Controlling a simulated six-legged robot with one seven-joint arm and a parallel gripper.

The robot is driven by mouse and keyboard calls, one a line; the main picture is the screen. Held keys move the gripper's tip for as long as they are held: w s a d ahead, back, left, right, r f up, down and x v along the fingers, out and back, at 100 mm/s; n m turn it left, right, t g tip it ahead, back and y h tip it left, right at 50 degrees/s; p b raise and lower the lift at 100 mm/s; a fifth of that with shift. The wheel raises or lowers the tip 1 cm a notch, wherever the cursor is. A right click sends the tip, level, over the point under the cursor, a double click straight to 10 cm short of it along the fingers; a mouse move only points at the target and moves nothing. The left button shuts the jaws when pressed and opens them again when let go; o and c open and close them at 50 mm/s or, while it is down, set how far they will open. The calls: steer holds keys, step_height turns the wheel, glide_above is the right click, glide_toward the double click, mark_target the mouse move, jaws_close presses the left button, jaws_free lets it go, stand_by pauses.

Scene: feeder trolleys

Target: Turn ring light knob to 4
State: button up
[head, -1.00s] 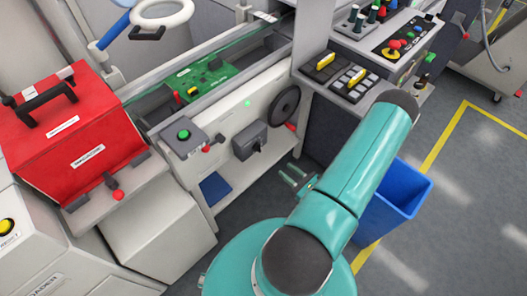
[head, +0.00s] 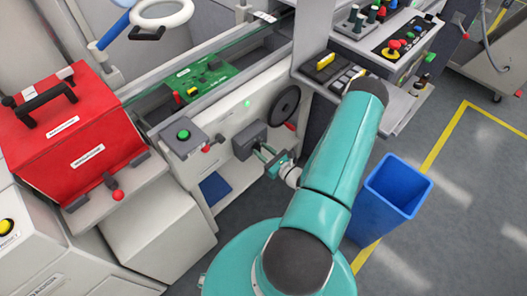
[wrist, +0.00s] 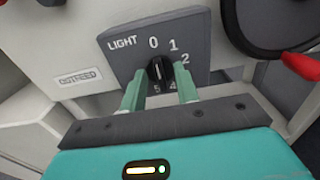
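The light knob (wrist: 159,71) is a small black dial on a grey box (wrist: 201,45) marked LIGHT, with 0, 1 and 2 readable around it. Lower numerals are partly hidden; one looks like 5. A pale mark on the knob seems to point up, near 0. My gripper (wrist: 159,84) is open, with one green fingertip at each side of the knob's lower part; I cannot tell whether they touch it. In the head view, my gripper (head: 263,153) reaches the front of the grey box (head: 244,139). The ring light (head: 163,13) is the white ring at top left.
A black handwheel (head: 285,104) with a red handle is right of the box. A box with a green button (head: 183,135) is to the left. A red case (head: 70,135) stands further left. A blue bin (head: 397,188) is on the floor at right.

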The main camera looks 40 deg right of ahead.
steer(key=shift+c, duration=0.2)
jaws_close()
